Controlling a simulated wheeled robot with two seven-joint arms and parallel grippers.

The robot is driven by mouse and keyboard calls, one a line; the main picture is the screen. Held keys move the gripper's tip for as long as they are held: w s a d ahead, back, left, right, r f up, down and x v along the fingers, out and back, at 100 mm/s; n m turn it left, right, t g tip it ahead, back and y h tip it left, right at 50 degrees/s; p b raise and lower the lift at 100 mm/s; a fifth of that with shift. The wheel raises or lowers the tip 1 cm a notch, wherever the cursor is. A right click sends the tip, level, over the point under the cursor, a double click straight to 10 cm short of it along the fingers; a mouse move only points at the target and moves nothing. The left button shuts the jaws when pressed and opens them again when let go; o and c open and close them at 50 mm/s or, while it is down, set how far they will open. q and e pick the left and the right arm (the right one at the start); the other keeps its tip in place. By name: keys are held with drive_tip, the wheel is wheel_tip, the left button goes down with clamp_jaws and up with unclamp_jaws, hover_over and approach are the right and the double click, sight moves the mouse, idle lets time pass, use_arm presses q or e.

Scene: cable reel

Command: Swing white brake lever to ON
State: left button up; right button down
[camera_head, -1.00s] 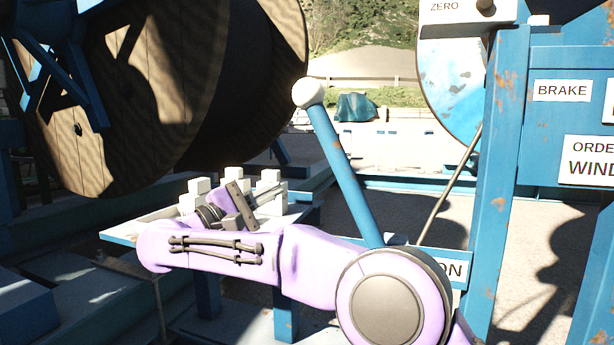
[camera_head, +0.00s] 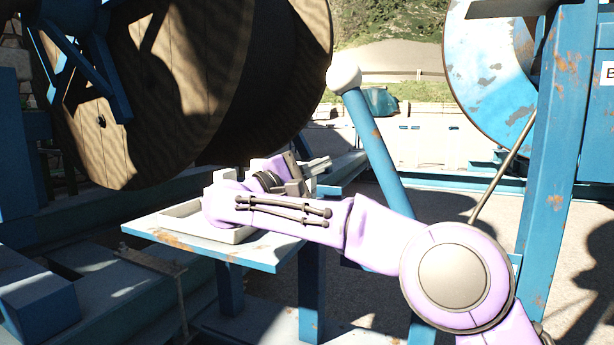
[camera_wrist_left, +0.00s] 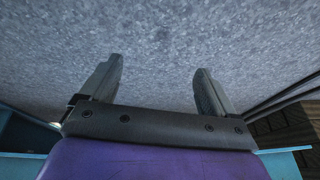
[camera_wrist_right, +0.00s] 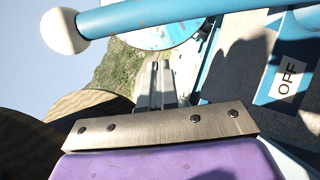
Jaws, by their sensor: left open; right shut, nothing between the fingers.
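The brake lever is a blue pole (camera_head: 372,135) with a white ball knob (camera_head: 344,77). It leans up and to the left in the head view; my right arm hides part of its lower length. My right gripper (camera_head: 322,164) is shut and empty, to the left of the pole in the head view. In the right wrist view its fingers (camera_wrist_right: 156,84) point up toward the lever (camera_wrist_right: 140,16), with a visible gap to the pole. An OFF label (camera_wrist_right: 289,79) shows at right there. My left gripper (camera_wrist_left: 160,77) is open and empty over a grey, speckled surface.
A large wooden reel (camera_head: 150,100) fills the upper left. A blue post (camera_head: 552,170) and thin rod (camera_head: 503,168) stand right of the lever.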

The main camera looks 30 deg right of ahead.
use_arm(q)
drive_tip(key=shift+s+d+f+m+g+h+b, duration=0.2)
drive_tip(key=shift+s+f+m+g+h+b, duration=0.4)
drive_tip(key=shift+s+f+m+g+b, duration=0.4)
use_arm(e)
drive_tip(key=s+d+r, duration=0.1)
drive_tip(key=d+r, duration=0.1)
drive_tip(key=d, duration=0.4)
drive_tip(key=shift+s+d+r, duration=0.15)
drive_tip(key=shift+s+r, duration=0.15)
use_arm(q)
drive_tip(key=shift+f, duration=0.1)
